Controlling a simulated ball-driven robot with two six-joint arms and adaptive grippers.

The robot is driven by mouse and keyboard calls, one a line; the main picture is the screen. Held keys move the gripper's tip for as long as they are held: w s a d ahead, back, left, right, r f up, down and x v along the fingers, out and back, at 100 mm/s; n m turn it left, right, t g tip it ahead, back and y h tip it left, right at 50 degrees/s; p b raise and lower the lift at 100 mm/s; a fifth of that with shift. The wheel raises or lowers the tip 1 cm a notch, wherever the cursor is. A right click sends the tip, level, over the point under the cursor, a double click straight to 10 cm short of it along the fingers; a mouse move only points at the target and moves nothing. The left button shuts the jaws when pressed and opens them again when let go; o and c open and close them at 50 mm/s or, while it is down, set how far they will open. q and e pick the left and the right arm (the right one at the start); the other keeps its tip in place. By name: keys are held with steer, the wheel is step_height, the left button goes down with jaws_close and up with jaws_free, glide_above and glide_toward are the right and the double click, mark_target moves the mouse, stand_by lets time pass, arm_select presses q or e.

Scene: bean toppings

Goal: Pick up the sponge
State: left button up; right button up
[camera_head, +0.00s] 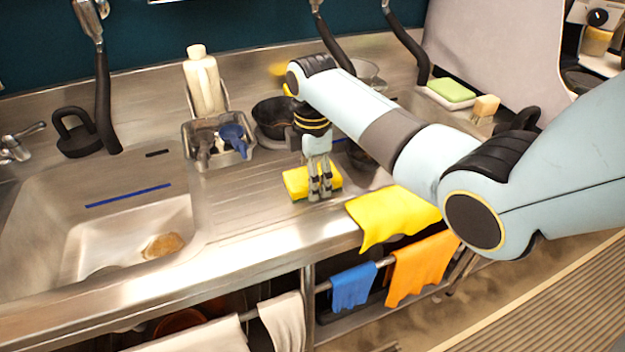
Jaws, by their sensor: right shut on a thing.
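A yellow sponge with a green underside (297,183) lies on the ribbed steel drainboard in the head view. My right gripper (320,194) points down at it and its fingers are shut on it, covering part of its right side. The sponge looks to be at the drainboard surface; I cannot tell whether it is lifted clear. My left gripper is not in view.
A steel caddy (232,158) with a blue scoop and a cream bottle (203,82) stand behind. A dark bowl (270,117) is near my right wrist. A yellow cloth (385,216) hangs over the counter's front edge. A sink basin (120,235) lies left.

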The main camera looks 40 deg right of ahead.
steer(key=shift+r, duration=0.1)
step_height(320, 180, up, 4)
steer(key=shift+w, duration=0.1)
steer(key=s+d+r, duration=0.7)
steer(key=s, duration=0.2)
steer(key=shift+s+d+b, duration=0.15)
steer(key=shift+d+b, duration=0.05)
steer(key=shift+b, duration=0.15)
steer(key=o, duration=0.4)
steer(key=shift+f, duration=0.1)
steer(key=c, duration=0.4)
